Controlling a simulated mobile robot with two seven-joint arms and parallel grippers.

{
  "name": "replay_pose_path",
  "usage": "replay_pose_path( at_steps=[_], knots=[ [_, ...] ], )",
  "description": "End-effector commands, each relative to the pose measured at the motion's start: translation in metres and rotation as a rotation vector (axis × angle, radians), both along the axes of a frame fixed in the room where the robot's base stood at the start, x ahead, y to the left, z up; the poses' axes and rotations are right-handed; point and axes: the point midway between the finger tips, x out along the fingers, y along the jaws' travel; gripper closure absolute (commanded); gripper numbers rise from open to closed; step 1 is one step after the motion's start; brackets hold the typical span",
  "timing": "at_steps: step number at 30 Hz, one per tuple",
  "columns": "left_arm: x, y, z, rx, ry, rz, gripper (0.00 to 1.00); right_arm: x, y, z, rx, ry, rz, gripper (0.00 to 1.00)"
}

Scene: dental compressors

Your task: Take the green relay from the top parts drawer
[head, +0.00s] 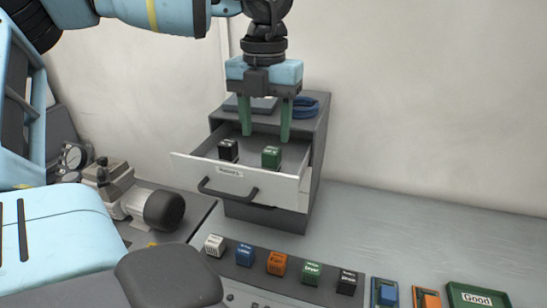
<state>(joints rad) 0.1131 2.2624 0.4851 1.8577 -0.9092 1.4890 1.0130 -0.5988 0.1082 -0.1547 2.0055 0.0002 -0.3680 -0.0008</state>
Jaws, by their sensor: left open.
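The top parts drawer (190,161) is pulled open from a grey cabinet (316,170). Inside it, the green relay (271,157) sits at the right and a black relay (228,150) sits at the left. My left gripper (265,135) points down over the drawer with its two green fingers open. The right gripper does not show.
A row of relays, white (215,245), blue (245,255), orange (277,263), green (311,273) and black (347,281), stands in front of the cabinet. A green "Good" tray (478,298) is at the lower right. A blue coil (308,106) lies on the cabinet. A compressor (150,205) stands left.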

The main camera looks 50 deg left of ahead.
Motion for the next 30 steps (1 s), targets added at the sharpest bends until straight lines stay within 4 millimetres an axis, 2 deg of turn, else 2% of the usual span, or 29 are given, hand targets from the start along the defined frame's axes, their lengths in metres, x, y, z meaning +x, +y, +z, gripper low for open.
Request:
replay_pose_path(
  at_steps=[3, 11, 21, 30],
  knots=[
    [0.0, 0.0, -0.013, -0.003, 0.002, -0.001, 0.47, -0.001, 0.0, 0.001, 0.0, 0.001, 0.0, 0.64],
    [0.002, -0.001, -0.022, -0.003, 0.001, -0.001, 0.47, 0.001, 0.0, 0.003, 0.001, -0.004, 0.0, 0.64],
    [0.008, -0.004, -0.061, -0.002, 0.0, 0.0, 0.47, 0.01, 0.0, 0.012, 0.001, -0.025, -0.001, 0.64],
    [0.008, -0.004, -0.067, -0.002, -0.001, 0.0, 0.47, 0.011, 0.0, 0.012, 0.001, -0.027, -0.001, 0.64]
  ],
)
